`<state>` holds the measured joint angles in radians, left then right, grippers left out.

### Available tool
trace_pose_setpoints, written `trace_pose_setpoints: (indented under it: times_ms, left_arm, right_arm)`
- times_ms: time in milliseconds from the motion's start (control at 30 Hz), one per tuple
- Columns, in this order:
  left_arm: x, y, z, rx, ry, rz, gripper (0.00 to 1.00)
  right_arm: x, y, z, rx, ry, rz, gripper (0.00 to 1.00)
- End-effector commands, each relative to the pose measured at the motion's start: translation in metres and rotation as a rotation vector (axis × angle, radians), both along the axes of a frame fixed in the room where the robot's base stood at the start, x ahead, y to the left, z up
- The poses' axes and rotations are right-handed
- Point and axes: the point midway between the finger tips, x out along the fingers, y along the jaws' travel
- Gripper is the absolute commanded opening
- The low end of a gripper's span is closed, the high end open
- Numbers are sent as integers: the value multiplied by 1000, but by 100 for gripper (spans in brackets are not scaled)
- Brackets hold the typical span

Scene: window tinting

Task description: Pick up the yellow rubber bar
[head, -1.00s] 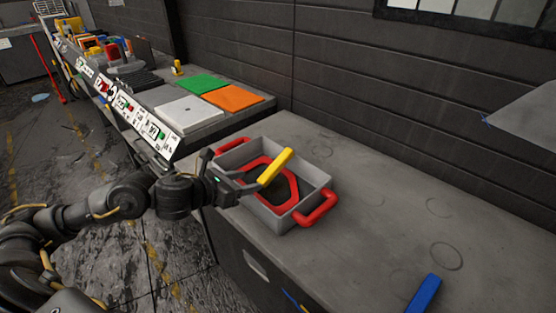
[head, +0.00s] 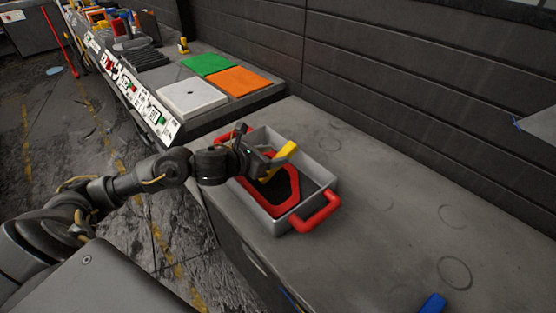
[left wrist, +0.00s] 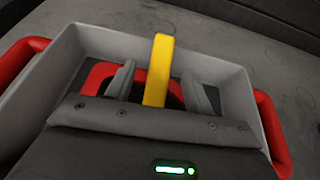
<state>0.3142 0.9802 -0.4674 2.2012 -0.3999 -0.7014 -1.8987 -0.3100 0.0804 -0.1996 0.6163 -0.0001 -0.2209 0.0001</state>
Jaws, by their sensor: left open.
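The yellow rubber bar (head: 286,152) is at the grey tray (head: 264,213), slanting up at the tray's far side. My left gripper (head: 266,165) is over the tray, right at the bar, and hides part of it in the head view. In the left wrist view the bar (left wrist: 158,70) stands between the two spread grey fingers (left wrist: 160,86), with a gap on each side. The left gripper is open. The bar's lower end is hidden behind the gripper body. My right gripper is not in view.
The tray has red handles (head: 316,214) at both ends and a red-framed dark piece (head: 284,192) inside. A blue object (head: 433,303) lies at the lower right. Orange (head: 238,80), green (head: 208,65) and white (head: 192,98) pads lie on the left bench. The counter right of the tray is clear.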

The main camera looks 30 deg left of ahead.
Motion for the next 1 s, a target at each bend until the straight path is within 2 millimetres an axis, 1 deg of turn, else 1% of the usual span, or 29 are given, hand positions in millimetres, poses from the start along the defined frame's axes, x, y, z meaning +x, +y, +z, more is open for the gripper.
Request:
trace_pose_setpoints:
  times_ms: [133,267,433,500,600,867,933,1000]
  left_arm:
    - [6,-3,-2,0,-1,-2,53]
    - [10,-5,-3,-2,0,-2,53]
    - [33,-13,-11,-4,1,-3,53]
    - [41,-15,-16,-3,-1,-2,53]
    - [49,-18,-20,-2,0,-4,53]
    - [51,-19,-23,0,-1,-5,53]
    - [51,-19,-23,0,-1,-4,46]
    - [51,-19,-23,0,-1,-4,37]
  right_arm:
    - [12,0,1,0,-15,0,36]
    - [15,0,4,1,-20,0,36]
    - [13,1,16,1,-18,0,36]
    - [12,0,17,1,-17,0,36]
    - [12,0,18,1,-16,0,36]
    - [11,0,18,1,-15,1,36]
    - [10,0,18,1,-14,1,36]
    - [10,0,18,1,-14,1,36]
